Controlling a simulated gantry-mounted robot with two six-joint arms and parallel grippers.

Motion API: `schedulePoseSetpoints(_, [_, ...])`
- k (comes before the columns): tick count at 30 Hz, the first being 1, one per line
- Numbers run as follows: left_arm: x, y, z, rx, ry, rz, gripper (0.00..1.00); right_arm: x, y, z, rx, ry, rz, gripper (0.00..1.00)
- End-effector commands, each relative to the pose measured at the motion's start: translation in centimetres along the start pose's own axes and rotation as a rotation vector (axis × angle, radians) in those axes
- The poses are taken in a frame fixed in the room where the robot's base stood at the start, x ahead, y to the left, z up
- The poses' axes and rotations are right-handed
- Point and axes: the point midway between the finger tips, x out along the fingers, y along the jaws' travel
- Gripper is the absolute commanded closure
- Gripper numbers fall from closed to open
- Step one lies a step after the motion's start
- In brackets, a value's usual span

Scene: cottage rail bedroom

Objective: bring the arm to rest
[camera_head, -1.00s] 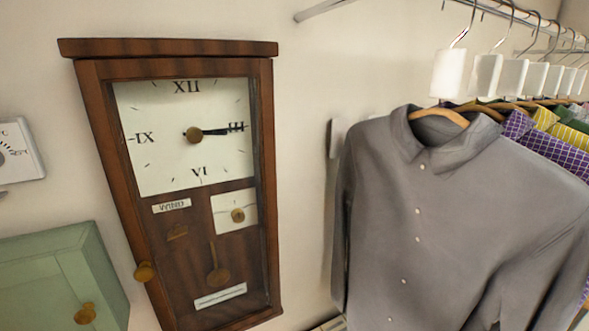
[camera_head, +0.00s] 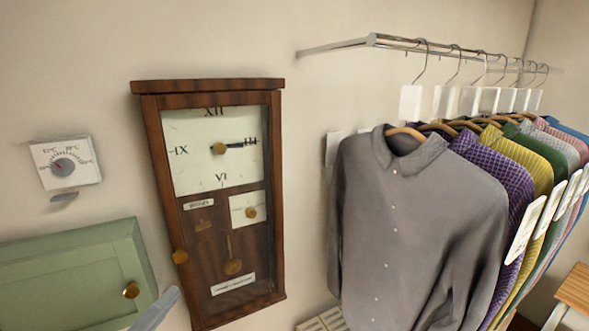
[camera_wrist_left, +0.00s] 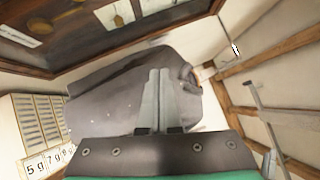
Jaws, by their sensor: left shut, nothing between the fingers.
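My left gripper shows in the head view only as a grey tip (camera_head: 160,307) at the bottom edge, in front of the green cabinet's lower right corner. In the left wrist view its two grey fingers (camera_wrist_left: 158,98) are together, with nothing between them. Behind them in that view is the grey shirt (camera_wrist_left: 110,95). The rest of the left arm is out of the head view. My right gripper is in neither view.
A wooden pendulum clock (camera_head: 276,210) hangs on the wall beside the green cabinet (camera_head: 60,270). A thermometer dial (camera_head: 64,165) is above the cabinet. At right, a metal rail (camera_head: 410,45) holds several shirts, the grey shirt (camera_head: 410,215) nearest. A wooden stool (camera_head: 575,290) stands lower right.

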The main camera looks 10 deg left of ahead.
Motion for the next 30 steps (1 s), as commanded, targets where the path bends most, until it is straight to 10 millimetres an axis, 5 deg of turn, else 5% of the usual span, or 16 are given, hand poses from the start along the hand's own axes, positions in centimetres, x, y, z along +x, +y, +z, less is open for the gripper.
schedulePoseSetpoints(1, [1.8, -4.5, -1.5, 0.001, 0.028, -0.056, 1.0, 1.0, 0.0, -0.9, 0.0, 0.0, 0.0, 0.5])
schedulePoseSetpoints(6, [4.7, -18.8, -6.0, -0.217, 0.072, -0.267, 1.0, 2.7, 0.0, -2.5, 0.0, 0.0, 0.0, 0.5])
schedulePoseSetpoints(9, [4.1, -26.6, -7.2, -0.493, 0.095, -0.408, 1.0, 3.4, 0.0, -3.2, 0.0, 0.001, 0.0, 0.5])
schedulePoseSetpoints(12, [2.5, -31.2, -6.4, -0.8, 0.119, -0.527, 1.0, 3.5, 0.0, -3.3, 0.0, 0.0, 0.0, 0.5])
schedulePoseSetpoints(21, [0.0, -32.7, -2.6, -1.521, 0.225, -0.673, 1.0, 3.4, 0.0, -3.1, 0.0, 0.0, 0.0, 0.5])
schedulePoseSetpoints(30, [0.0, -32.6, -2.6, -1.625, 0.266, -0.667, 1.0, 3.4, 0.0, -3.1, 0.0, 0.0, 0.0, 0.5])
